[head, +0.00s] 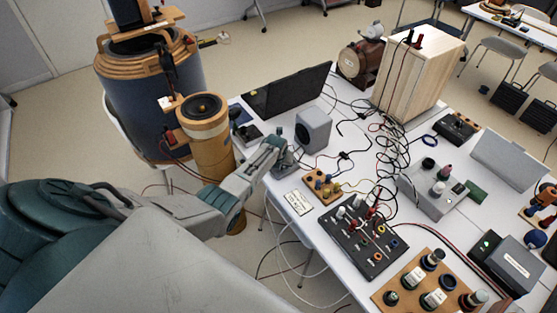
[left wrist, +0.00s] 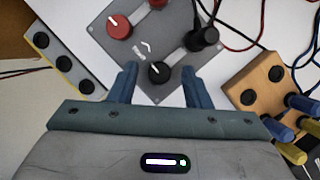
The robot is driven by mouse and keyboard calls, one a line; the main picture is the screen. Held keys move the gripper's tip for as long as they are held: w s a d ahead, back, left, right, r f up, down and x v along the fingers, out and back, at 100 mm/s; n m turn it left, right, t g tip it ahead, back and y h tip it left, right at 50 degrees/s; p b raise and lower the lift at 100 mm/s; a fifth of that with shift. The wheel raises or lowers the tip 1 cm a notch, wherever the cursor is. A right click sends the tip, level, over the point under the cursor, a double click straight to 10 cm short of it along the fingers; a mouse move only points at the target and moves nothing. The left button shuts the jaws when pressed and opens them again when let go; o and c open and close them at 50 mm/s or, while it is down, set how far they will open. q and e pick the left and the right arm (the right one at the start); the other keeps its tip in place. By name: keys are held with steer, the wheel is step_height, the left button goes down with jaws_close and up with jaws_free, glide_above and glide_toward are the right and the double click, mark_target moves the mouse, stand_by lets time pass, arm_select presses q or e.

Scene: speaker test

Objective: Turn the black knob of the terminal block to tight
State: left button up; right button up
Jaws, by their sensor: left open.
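In the left wrist view, the terminal block (left wrist: 143,50) is a grey plate with a red knob (left wrist: 118,27) and a black knob (left wrist: 160,72), each with a white pointer mark. Black plugs (left wrist: 203,40) sit beside the black knob at its upper right. My left gripper (left wrist: 158,80) is open, with one blue-grey finger on each side of the black knob. I cannot tell whether either finger touches it. In the head view, my left gripper (head: 286,160) is at the table's left edge, and the terminal block is mostly hidden there. My right gripper is not in view.
A grey speaker (head: 313,130) stands close behind my left gripper. A wooden block with yellow and blue plugs (head: 323,187) lies to its right, and also shows in the left wrist view (left wrist: 260,82). A black panel (head: 362,238) and loose cables crowd the table.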

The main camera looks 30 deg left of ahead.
arm_select(q)
steer(key=b+v, duration=0.1)
steer(key=v, duration=0.9)
steer(key=shift+s+b, duration=0.2)
steer(key=shift+b, duration=0.1)
steer(key=shift+r, duration=0.1)
